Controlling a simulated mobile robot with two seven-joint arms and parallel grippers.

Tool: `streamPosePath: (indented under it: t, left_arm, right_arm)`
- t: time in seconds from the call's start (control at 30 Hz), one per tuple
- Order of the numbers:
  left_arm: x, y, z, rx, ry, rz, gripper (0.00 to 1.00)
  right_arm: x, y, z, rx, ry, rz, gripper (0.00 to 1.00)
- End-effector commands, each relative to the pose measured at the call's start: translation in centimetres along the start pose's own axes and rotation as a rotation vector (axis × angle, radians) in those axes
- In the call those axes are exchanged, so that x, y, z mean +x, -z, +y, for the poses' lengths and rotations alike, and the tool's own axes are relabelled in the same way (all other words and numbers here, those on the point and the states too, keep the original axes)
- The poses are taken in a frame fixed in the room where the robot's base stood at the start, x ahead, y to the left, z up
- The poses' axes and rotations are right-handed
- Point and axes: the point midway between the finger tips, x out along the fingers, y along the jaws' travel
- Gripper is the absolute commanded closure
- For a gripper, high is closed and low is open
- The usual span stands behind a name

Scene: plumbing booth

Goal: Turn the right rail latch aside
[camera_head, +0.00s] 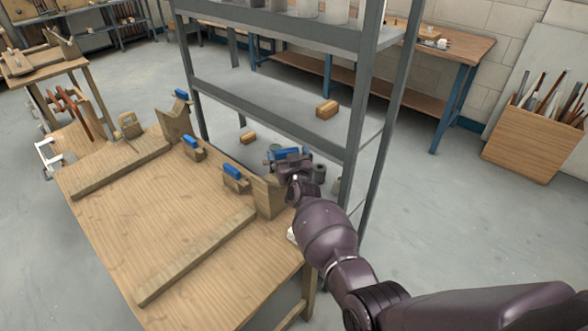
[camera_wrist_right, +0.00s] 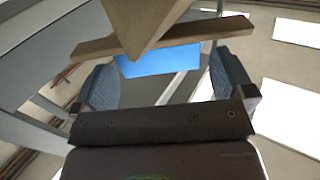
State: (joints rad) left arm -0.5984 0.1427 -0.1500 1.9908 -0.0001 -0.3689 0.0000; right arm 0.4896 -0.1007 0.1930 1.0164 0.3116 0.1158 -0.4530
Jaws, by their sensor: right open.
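The right rail latch shows as a blue piece (camera_head: 286,153) near the wooden end post (camera_head: 268,196) of the right rail (camera_head: 200,257). My right gripper (camera_head: 295,165) is beside it and partly covers it. In the right wrist view, the gripper's two padded fingers (camera_wrist_right: 163,78) stand wide apart. A blue face (camera_wrist_right: 158,61) shows between them, behind a brown wooden piece that crosses the top of the view. I cannot tell whether a finger touches the latch. My left gripper is out of view.
The wooden table (camera_head: 150,220) carries the left rail (camera_head: 120,170) and two blue-topped blocks (camera_head: 235,174) (camera_head: 194,145). A grey metal shelf (camera_head: 265,110) stands close behind the table and my right arm, with its post near the gripper. The table's middle is clear.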

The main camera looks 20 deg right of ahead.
Motion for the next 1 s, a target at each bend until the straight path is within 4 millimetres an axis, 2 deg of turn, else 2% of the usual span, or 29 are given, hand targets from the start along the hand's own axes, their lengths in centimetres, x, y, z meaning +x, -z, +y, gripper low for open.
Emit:
streamPosePath:
  t: [0.3,0.5,0.7,1.0]
  left_arm:
    - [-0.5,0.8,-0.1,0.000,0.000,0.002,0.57]
    - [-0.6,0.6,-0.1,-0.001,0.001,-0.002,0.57]
    - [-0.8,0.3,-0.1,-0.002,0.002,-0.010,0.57]
    - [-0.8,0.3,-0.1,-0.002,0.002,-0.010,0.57]
  right_arm:
    - [-4.8,0.0,-0.1,0.002,-0.001,0.000,0.00]
    - [-7.2,0.0,0.0,0.002,0.000,0.000,0.00]
    - [-8.4,0.0,-0.1,0.002,0.000,-0.001,0.00]
    - [-8.6,0.0,-0.1,0.002,0.000,0.000,0.00]
